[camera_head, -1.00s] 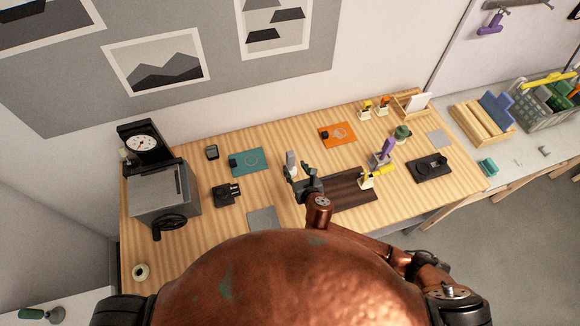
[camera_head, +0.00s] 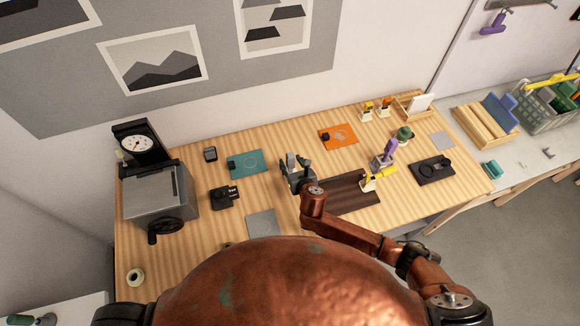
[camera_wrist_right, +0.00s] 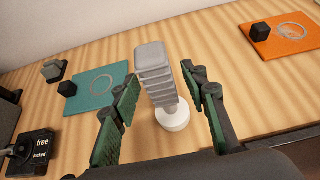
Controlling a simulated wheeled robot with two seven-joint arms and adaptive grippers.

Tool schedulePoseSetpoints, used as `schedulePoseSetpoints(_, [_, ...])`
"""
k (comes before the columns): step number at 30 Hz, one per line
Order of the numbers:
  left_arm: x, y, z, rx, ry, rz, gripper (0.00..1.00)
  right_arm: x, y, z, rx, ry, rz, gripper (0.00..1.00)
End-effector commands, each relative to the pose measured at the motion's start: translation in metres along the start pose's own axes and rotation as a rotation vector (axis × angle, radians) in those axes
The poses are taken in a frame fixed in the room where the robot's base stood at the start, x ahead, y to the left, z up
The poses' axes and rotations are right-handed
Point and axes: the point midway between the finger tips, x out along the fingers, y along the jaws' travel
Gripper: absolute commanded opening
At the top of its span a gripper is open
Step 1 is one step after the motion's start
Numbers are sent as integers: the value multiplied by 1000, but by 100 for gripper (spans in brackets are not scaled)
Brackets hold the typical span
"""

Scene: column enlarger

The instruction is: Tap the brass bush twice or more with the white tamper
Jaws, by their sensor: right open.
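The white tamper, with a ribbed pale grey handle (camera_wrist_right: 157,75) and a round white foot (camera_wrist_right: 172,117), stands upright on the wooden bench. In the head view its top (camera_head: 291,160) shows between the fingers of my right gripper (camera_head: 299,166). In the right wrist view my right gripper (camera_wrist_right: 159,78) is open, with one green-padded finger on each side of the handle and visible gaps. I cannot make out the brass bush for certain in either view. My left gripper is not in view.
A teal mat (camera_head: 247,161) and a black block (camera_head: 224,196) lie left of the gripper. A dark wooden board (camera_head: 345,194) lies right, with yellow (camera_head: 380,175) and purple (camera_head: 386,152) handled tools nearby. A grey crank box (camera_head: 160,198) stands at far left.

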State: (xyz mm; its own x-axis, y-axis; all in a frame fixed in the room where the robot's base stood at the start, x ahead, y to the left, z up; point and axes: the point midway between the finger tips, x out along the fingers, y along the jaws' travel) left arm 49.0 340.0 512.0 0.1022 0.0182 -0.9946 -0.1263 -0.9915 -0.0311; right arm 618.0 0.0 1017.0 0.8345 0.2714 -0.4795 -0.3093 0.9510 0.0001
Motion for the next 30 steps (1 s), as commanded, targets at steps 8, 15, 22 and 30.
schedulePoseSetpoints(8, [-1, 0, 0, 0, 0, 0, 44, 0, 0, 0, 0, 0, 0, 41])
schedulePoseSetpoints(15, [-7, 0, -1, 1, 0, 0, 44, -1, 0, 1, -1, 0, 0, 41])
schedulePoseSetpoints(22, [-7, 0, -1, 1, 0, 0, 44, 0, 0, 0, 0, 0, 0, 41])
schedulePoseSetpoints(30, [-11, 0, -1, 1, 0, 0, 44, 0, 0, 0, 0, 0, 0, 41])
